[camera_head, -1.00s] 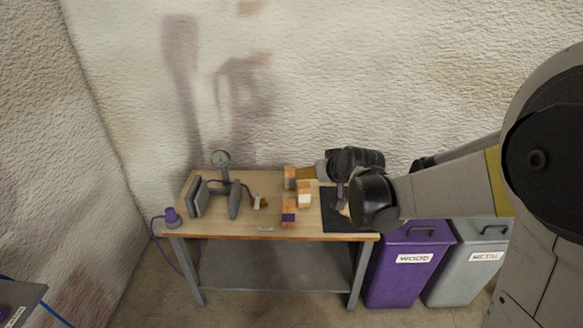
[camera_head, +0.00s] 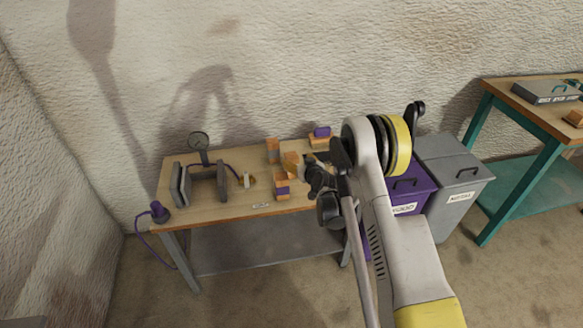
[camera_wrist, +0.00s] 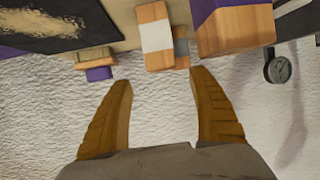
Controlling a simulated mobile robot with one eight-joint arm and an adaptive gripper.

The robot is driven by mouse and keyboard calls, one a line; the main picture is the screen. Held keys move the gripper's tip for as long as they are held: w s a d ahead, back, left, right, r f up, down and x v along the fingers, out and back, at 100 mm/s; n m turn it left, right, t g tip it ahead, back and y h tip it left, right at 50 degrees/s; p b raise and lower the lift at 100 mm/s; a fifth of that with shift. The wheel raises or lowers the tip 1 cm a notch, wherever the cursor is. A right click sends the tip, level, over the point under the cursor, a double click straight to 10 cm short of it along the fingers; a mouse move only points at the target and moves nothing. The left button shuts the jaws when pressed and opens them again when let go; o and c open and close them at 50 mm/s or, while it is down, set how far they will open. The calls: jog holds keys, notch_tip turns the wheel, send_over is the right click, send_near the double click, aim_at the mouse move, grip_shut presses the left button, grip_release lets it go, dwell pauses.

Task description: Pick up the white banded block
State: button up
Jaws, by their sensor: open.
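The white banded block (camera_wrist: 155,35) is wooden with a white band around its middle. In the wrist view it stands at the top centre, ahead of my gripper (camera_wrist: 162,82). The two tan fingers are open, with nothing between them, and look apart from the block. In the head view the white banded block (camera_head: 291,165) is on the wooden bench, just left of my dark gripper (camera_head: 311,172), which partly covers it.
A grey banded block (camera_wrist: 181,47) stands close behind it, and a purple banded block (camera_wrist: 237,27) is to the right. A purple-topped wooden piece (camera_head: 322,132) lies at the bench's back. A gauge (camera_head: 199,141) stands left. Bins (camera_head: 452,165) stand right of the bench.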

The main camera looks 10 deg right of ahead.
aim_at(293, 157)
jog(key=shift+x, duration=1)
jog(key=b+x, duration=0.1)
jog(key=x, duration=0.1)
jog(key=b+x, duration=0.2)
jog(key=shift+w+a+f, duration=0.15)
jog(key=shift+a+f, duration=0.1)
jog(key=shift+f, duration=0.15)
jog(key=shift+w, duration=0.35)
jog(key=shift+r, duration=0.1)
jog(key=shift+c, duration=0.3)
jog(key=c, duration=1.3)
